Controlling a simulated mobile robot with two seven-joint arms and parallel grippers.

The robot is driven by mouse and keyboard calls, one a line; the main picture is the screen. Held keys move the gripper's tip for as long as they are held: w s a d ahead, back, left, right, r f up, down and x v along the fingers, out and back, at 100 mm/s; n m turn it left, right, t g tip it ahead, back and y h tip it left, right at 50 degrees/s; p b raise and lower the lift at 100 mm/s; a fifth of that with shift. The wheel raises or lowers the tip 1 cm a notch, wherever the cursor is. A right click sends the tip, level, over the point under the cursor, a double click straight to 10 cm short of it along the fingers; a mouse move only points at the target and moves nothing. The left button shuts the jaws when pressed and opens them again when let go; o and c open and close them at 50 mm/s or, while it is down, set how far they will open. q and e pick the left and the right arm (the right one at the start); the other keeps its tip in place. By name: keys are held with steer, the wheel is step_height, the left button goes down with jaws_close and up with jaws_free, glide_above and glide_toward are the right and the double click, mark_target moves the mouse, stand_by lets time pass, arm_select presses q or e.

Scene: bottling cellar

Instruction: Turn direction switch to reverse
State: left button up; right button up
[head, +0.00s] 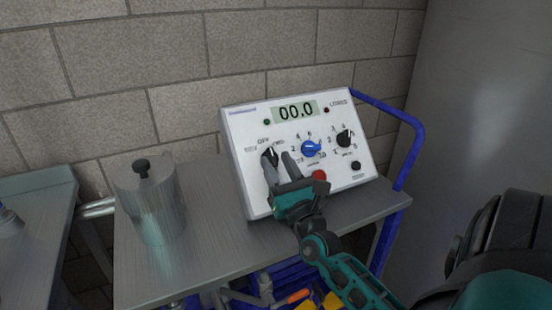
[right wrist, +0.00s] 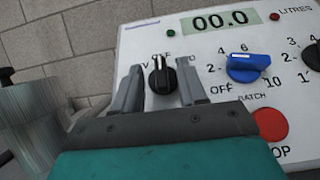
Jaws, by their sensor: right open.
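The direction switch is a black knob (right wrist: 161,77) at the left of a white control box. In the right wrist view its white mark points about straight up, near the partly hidden OFF lettering. In the head view the knob (head: 269,158) is partly covered by a finger. My right gripper (right wrist: 161,84) is open, with one grey finger on each side of the knob. I cannot tell whether the fingers touch it. The gripper also shows in the head view (head: 277,160). My left gripper is not in view.
The control box (head: 241,135) stands on a grey metal trolley (head: 205,255) with a blue rail. Close to the right of the switch are a blue knob (right wrist: 248,67) and a red stop button (right wrist: 270,124). A metal cylinder (head: 150,205) stands left. The display (head: 297,111) reads 00.0.

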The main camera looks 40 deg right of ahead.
steer(key=shift+w+d+r, duration=0.15)
steer(key=shift+w+r, duration=0.1)
steer(key=shift+w, duration=0.35)
steer(key=shift+c, duration=0.3)
jaws_close()
